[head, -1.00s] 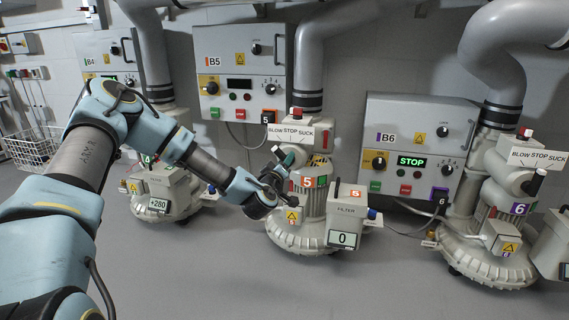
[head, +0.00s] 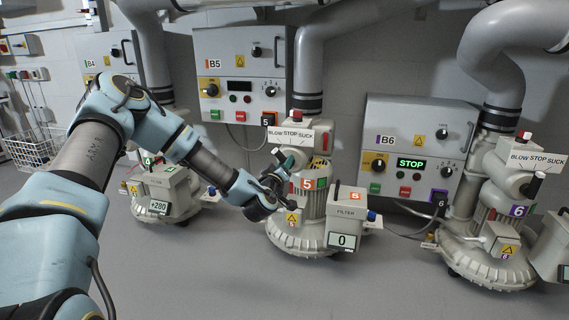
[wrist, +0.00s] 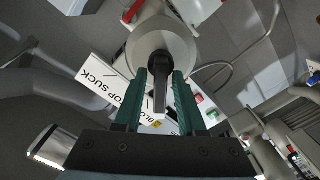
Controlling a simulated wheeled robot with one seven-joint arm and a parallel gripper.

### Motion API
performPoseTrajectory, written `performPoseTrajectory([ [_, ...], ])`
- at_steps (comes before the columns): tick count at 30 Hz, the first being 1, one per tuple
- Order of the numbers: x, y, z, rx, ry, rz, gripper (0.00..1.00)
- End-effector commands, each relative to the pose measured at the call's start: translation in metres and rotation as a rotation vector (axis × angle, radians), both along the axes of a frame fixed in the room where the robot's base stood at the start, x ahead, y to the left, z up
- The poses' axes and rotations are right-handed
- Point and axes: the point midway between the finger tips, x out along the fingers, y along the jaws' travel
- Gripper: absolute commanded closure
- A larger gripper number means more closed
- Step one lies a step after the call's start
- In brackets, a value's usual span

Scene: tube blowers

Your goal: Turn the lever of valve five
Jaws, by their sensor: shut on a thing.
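Valve five sits on top of blower five (head: 312,206), under its grey pipe, with a white BLOW STOP SUCK plate (head: 290,135). In the wrist view its black lever (wrist: 158,90) runs from the round grey hub (wrist: 160,45) down between the green fingers. My gripper (head: 283,160) is at the left front of the valve in the head view, shut on the lever. In the wrist view, the gripper (wrist: 158,76) has one finger on each side of it. The plate (wrist: 112,90) shows partly behind the fingers. In the head view the gripper mostly hides the lever.
Panel B5 (head: 238,72) hangs behind with a dark display. The filter box (head: 347,212) right of blower five reads 0. Blower four (head: 165,190) stands left, blower six (head: 495,240) right, under panel B6 (head: 405,150) showing STOP. The floor in front is clear.

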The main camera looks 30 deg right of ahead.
Motion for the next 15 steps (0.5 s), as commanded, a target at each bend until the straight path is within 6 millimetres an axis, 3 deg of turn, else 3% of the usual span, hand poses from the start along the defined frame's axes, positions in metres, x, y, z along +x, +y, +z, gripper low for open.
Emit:
performPoseTrajectory([
  [15,-0.0045,-0.0042,0.0025,0.306,-0.280,-0.005,1.00],
])
